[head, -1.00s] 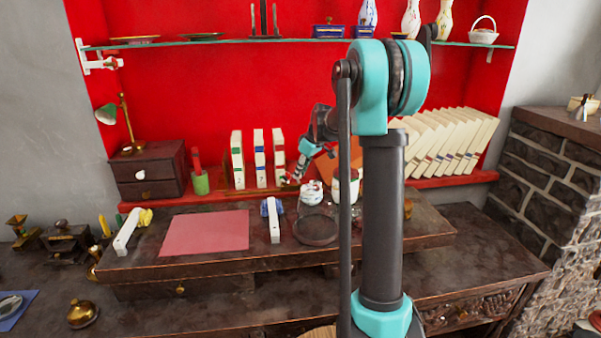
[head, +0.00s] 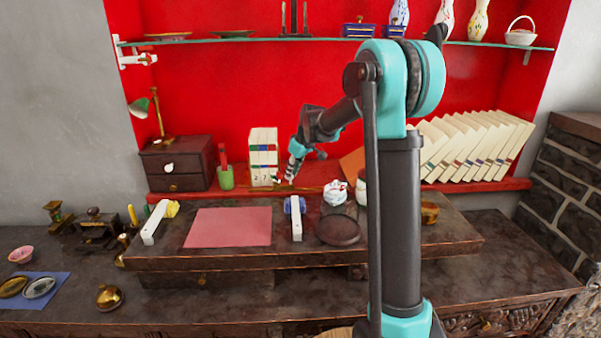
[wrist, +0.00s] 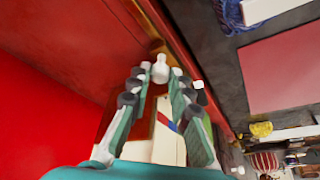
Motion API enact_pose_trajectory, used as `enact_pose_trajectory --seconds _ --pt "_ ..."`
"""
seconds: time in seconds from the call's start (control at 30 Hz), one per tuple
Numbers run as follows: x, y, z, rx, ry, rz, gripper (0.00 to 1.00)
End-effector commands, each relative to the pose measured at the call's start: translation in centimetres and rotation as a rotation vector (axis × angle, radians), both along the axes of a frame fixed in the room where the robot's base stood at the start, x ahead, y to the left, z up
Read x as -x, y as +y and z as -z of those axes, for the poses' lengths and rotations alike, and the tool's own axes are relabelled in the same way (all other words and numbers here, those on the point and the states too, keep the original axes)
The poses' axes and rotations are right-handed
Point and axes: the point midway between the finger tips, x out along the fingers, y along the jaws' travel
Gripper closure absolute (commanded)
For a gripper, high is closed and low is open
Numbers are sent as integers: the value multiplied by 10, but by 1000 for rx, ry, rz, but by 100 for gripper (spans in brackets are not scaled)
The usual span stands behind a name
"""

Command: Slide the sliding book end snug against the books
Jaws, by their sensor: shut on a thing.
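Several cream books (head: 263,150) with coloured bands stand upright, close together, on the red ledge. In the wrist view a cream book face (wrist: 168,143) with a blue and red band shows between my fingers. My gripper (head: 284,181) is low, just right of the books. In the wrist view my gripper (wrist: 160,78) is shut on a small white knob, which I take as part of the sliding book end (wrist: 160,67). Most of the book end is hidden or too small to make out, so I cannot tell whether it touches the books.
A green cup (head: 226,178) and a dark drawer box (head: 177,163) stand left of the books. A row of leaning books (head: 480,147) is at the right. A white jar (head: 335,193) stands near my arm. The glass shelf (head: 330,41) runs above.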

Motion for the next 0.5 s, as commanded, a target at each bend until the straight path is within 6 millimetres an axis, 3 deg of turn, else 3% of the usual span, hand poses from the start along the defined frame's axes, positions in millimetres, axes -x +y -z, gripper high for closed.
enact_pose_trajectory --seconds 0.17,0.2,0.3,0.37,0.5 --pt "0 2 0 -4 0 -2 100" --pt "0 2 -1 -4 0 -2 79" --pt "0 2 0 -4 0 -2 67" --pt "0 2 0 -4 0 -2 60" --pt "0 1 0 -2 0 -2 59"
